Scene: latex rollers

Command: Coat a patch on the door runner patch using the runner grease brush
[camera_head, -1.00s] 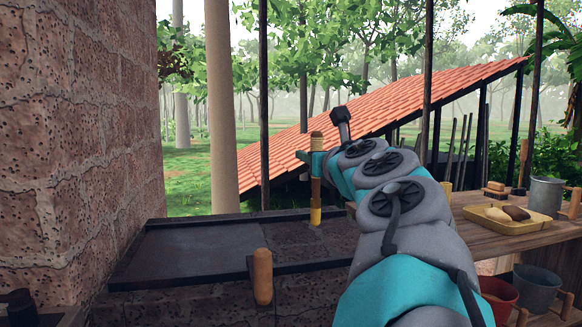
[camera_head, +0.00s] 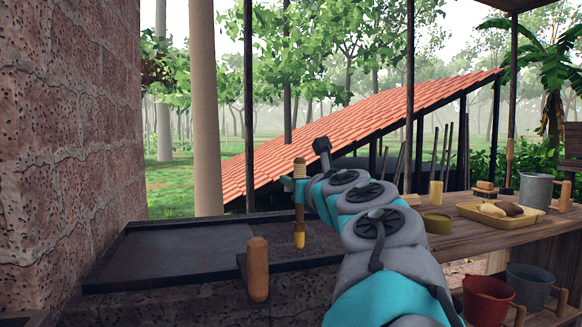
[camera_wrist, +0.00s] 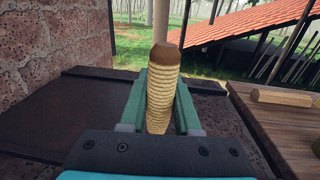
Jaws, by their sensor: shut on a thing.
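My gripper (camera_wrist: 165,115) is shut on the upright runner grease brush (camera_wrist: 160,95), with a green finger on each side of its ribbed, cord-wrapped handle. In the head view the brush (camera_head: 300,200) hangs below my gripper (camera_head: 300,188), its yellow lower end down at the dark runner surface (camera_head: 320,243). I cannot tell whether it touches. The door runner patch cannot be told apart from the dark surface around it. The lower end of the brush is hidden in the wrist view.
A wooden handle (camera_head: 258,268) stands up in front of the runner. A brick wall (camera_head: 70,150) rises at left. The wooden bench (camera_head: 470,240) at right holds a yellow tray (camera_head: 470,211), a grey bucket (camera_head: 536,188) and an olive tin (camera_head: 437,223). Red and grey buckets stand below.

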